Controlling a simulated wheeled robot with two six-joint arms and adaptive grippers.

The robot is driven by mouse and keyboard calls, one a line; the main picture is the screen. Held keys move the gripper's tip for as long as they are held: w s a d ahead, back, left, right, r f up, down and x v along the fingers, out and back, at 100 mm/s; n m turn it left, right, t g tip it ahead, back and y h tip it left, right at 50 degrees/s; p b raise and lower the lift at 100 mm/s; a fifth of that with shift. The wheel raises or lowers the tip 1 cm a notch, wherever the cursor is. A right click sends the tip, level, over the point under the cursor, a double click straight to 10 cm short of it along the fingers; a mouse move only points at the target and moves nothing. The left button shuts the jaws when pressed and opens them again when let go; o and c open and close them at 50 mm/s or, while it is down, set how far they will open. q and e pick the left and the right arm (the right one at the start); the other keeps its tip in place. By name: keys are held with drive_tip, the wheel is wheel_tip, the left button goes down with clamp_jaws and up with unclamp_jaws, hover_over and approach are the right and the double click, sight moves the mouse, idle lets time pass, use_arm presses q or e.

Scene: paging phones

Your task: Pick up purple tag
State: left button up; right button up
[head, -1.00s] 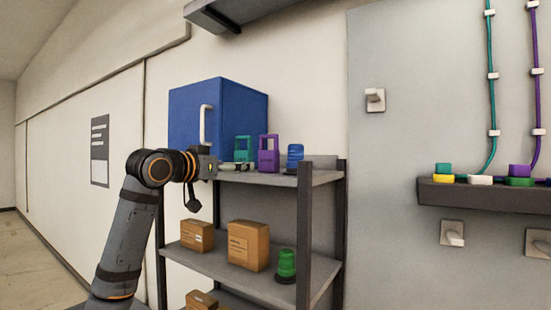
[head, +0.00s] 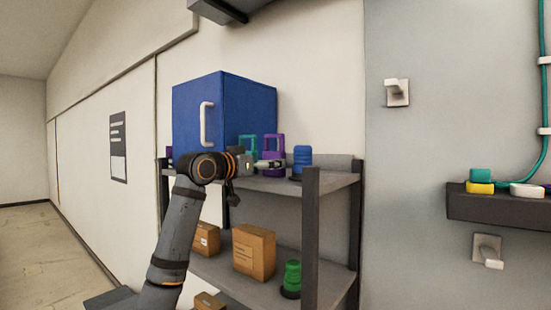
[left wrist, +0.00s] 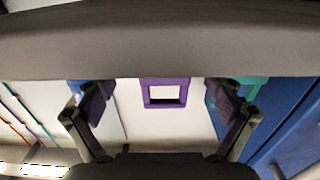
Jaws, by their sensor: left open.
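The purple tag (head: 274,143) stands upright on the top shelf, with a frame-like upper part around an opening. My right gripper is in neither view.
A teal tag (head: 247,142) stands left of the purple one, and a blue beacon-like item (head: 302,160) right of it. A blue cabinet (head: 245,100) is behind. Boxes (head: 254,252) and a green item (head: 291,277) sit on the lower shelf.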

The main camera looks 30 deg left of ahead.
sight(271, 158)
use_arm(q)
drive_tip(key=shift+w+a+r+p, duration=0.15)
drive_tip(key=shift+w+r+p, duration=0.25)
drive_tip(key=shift+w+p, duration=0.2)
drive_tip(key=shift+w+a+r+p, duration=0.15)
drive_tip(key=shift+w+r+p, duration=0.3)
drive_tip(key=shift+p, duration=0.2)
drive_tip(key=shift+w+d+f, duration=0.1)
drive_tip(key=shift+w+f, duration=0.1)
drive_tip(key=shift+w, duration=0.3)
drive_tip(key=shift+w+d+f, duration=0.1)
drive_tip(key=shift+w+f, duration=0.05)
drive_tip(key=shift+w, duration=0.3)
drive_tip(key=shift+w+f, duration=0.15)
drive_tip(key=shift+w, duration=0.05)
drive_tip(key=shift+s+a, duration=0.1)
drive_tip(key=shift+s, duration=0.15)
drive_tip(key=c, duration=0.6)
drive_tip(key=shift+w, duration=0.1)
drive_tip(key=c, duration=0.7)
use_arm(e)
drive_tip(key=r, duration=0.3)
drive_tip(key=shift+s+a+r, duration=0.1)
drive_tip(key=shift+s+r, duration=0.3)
